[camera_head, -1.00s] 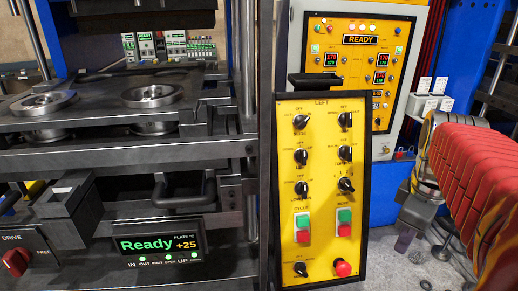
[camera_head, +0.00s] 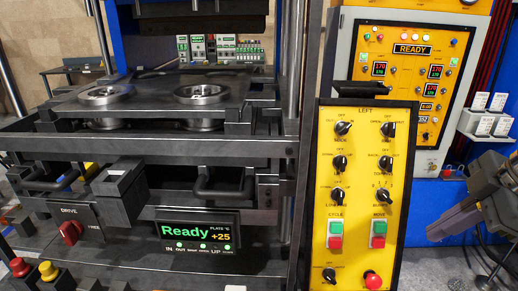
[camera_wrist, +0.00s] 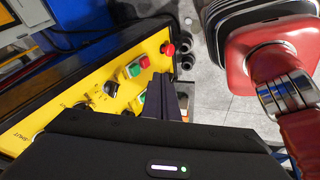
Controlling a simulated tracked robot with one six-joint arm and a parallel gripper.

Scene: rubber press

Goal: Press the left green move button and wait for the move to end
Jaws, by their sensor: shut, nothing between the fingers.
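The panel marked LEFT (camera_head: 361,120) is yellow with a black frame. Its MOVE pair has a green button (camera_head: 379,227) above a red one (camera_head: 379,241), in the right column over a red mushroom button (camera_head: 372,280). The pair's green button also shows in the wrist view (camera_wrist: 133,70). My gripper (camera_head: 432,235) is right of the panel, apart from the MOVE buttons. In the wrist view my gripper's dark fingers (camera_wrist: 160,78) are together and empty, pointing toward the panel's lower end and partly covering the CYCLE pair (camera_wrist: 140,103).
The press display (camera_head: 195,236) reads Ready and +25, with several green lights. The CYCLE green button (camera_head: 335,227) sits left of MOVE. A yellow cabinet panel (camera_head: 410,75) behind reads READY. A dark ledge (camera_head: 376,90) juts out above the panel.

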